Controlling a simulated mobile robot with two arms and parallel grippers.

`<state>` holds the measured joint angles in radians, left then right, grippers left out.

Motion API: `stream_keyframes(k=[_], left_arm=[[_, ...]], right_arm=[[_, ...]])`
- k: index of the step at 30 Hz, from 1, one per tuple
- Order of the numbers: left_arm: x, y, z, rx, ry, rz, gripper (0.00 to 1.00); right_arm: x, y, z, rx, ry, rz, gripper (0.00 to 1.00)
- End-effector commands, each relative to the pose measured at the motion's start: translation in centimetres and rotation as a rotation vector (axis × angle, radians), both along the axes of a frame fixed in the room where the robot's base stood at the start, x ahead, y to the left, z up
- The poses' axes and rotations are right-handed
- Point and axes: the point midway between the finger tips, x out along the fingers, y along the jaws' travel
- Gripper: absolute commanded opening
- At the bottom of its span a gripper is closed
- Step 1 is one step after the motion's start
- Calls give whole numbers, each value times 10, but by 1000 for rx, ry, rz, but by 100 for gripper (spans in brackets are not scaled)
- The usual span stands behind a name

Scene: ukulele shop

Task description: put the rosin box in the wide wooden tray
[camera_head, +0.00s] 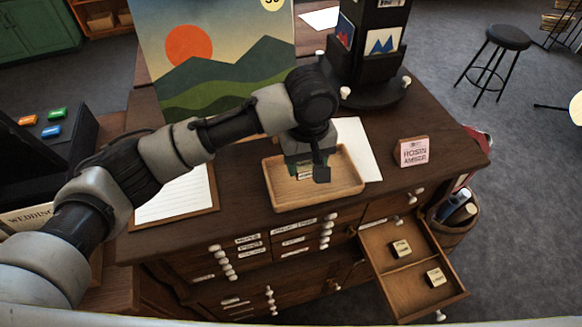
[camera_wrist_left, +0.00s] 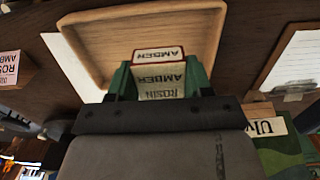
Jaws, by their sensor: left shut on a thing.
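The wide wooden tray (camera_head: 342,186) lies on the dark wooden counter; its pale inside also shows in the left wrist view (camera_wrist_left: 105,42). My left gripper (camera_head: 308,172) points down over the tray's left-middle part. It is shut on a rosin box (camera_wrist_left: 162,82), whose label reading "ROSIN AMBER" shows between the green finger pads in the left wrist view. The head view shows only a sliver of the held box, behind the fingers. I cannot tell whether it touches the tray floor. My right gripper is not in view.
A pink box labelled "ROSIN AMBER" (camera_head: 412,152) stands right of the tray. An open drawer (camera_head: 385,270) with two small labelled boxes sticks out at the front right. A dark display stand (camera_head: 374,70) and a landscape picture (camera_head: 215,55) stand behind. A lined sheet (camera_head: 175,197) lies left.

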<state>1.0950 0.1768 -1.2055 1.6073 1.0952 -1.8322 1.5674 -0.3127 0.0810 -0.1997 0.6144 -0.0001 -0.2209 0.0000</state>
Motion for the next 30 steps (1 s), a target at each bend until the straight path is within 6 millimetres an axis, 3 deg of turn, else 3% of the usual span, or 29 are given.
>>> stream_keyframes(k=[3, 7, 12, 18, 29, 30], left_arm=[[5, 22, -10, 3, 2, 2, 28], [7, 31, -19, 1, 1, 0, 28], [7, 33, -35, 3, 2, -1, 28], [7, 33, -59, 1, -1, -1, 28], [7, 33, -63, 0, 0, -2, 28], [7, 33, -63, 0, -1, -2, 56]], right_arm=[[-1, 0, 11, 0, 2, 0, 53], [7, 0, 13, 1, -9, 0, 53], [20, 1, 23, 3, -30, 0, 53], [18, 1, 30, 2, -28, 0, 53], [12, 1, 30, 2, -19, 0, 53], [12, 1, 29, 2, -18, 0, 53]])
